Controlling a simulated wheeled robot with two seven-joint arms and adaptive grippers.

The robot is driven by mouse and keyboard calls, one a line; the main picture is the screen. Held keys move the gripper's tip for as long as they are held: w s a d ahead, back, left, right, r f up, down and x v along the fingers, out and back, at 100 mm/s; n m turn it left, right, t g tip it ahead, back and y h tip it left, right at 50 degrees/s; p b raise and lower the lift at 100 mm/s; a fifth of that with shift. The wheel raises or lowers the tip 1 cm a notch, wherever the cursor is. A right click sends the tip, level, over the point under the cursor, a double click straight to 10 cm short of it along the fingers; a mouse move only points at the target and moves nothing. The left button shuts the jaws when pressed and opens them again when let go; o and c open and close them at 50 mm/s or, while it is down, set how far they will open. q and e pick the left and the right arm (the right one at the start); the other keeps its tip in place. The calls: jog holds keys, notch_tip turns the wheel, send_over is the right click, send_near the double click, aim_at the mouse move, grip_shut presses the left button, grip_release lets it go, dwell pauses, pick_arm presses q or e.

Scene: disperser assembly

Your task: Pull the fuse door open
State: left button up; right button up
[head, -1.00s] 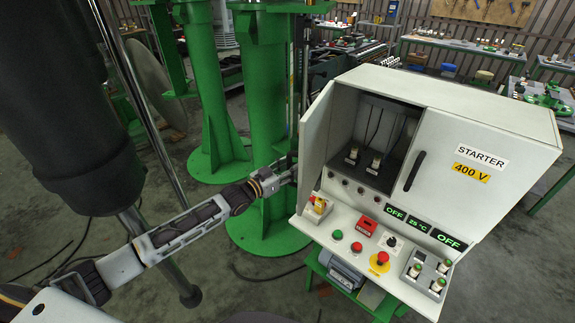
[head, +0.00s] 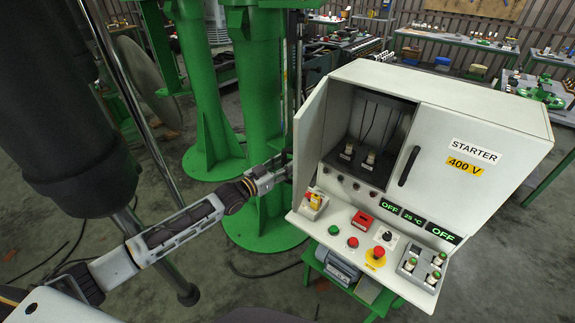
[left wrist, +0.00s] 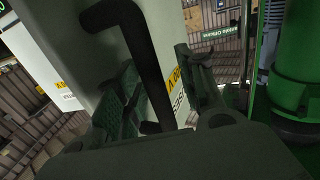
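The fuse door (head: 309,135) is the left door of the white starter cabinet (head: 440,95). It stands open, swung out toward the left, with the fuse compartment (head: 365,140) exposed. My left gripper (head: 284,167) is at the outer face of the door, its fingertips partly hidden behind the door edge. In the left wrist view, the black door handle (left wrist: 150,60) runs between the two fingers of my left gripper (left wrist: 158,85). The fingers are apart, with a visible gap beside the handle, so it looks loosely enclosed rather than clamped. My right gripper is not in view.
The right cabinet door, labelled STARTER 400 V (head: 475,160), is closed. Below is a sloping panel (head: 340,228) with buttons and switches. A green column (head: 262,110) stands close behind my left gripper. Workbenches (head: 455,38) line the back.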

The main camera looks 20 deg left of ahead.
pick_arm(q)
jog(key=v, duration=0.7)
jog(key=shift+s+a+r, duration=0.15)
jog(key=shift+a+r, duration=0.05)
jog(key=shift+a, duration=0.1)
dwell(0.5)
jog(key=shift+f, duration=0.1)
